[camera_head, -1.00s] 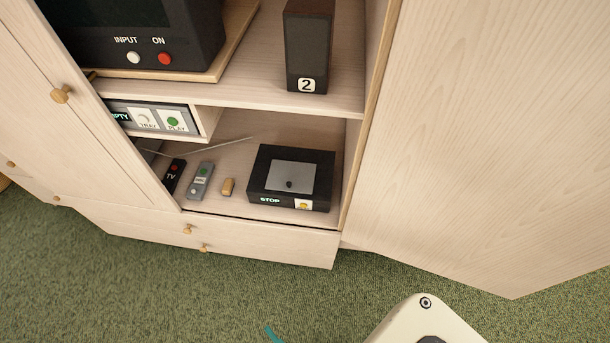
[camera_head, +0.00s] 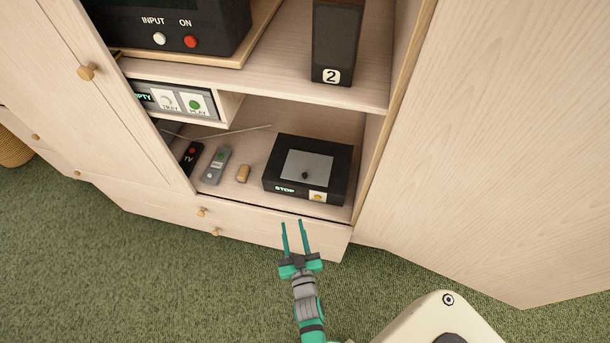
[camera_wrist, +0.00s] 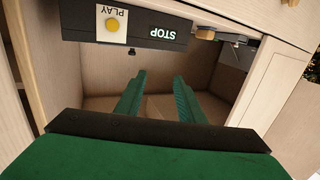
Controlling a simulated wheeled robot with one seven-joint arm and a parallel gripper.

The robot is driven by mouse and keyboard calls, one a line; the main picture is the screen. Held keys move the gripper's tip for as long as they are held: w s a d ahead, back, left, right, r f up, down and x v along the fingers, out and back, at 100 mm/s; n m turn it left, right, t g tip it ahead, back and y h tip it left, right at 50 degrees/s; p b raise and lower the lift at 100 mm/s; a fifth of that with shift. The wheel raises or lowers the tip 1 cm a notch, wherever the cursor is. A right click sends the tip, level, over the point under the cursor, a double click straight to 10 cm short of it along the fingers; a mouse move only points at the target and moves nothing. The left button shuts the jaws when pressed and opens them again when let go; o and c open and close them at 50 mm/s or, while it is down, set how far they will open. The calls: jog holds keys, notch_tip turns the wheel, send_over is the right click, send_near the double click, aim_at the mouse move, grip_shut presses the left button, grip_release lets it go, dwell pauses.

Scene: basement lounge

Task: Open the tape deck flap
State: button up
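The black tape deck (camera_head: 276,186) sits on the lower shelf of the cabinet. Its flap (camera_head: 305,161) is a grey panel lying flat in the top, with a small dark knob (camera_head: 305,176) near its front edge. The deck front shows a lit STOP sign and a yellow button. My gripper (camera_head: 293,224) is open and empty, in front of the cabinet below the deck, apart from it. In the wrist view my gripper (camera_wrist: 159,76) has its fingers spread, and the deck front (camera_wrist: 188,38) appears upside down at the top; the flap is hidden there.
A tan block (camera_head: 243,173), a grey remote (camera_head: 216,166) and a black TV remote (camera_head: 191,156) lie left of the deck. A speaker (camera_head: 337,40) stands on the shelf above. A large wooden door panel (camera_head: 490,130) bounds the right. Green carpet (camera_head: 130,270) is clear.

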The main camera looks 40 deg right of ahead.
jog(key=m+h, duration=0.1)
jog(key=h, duration=0.1)
send_near(305, 177)
jog(key=shift+m+g, duration=0.3)
jog(key=x, duration=1.1)
jog(key=shift+a+r, duration=0.1)
jog(key=shift+c, duration=0.7)
grip_shut()
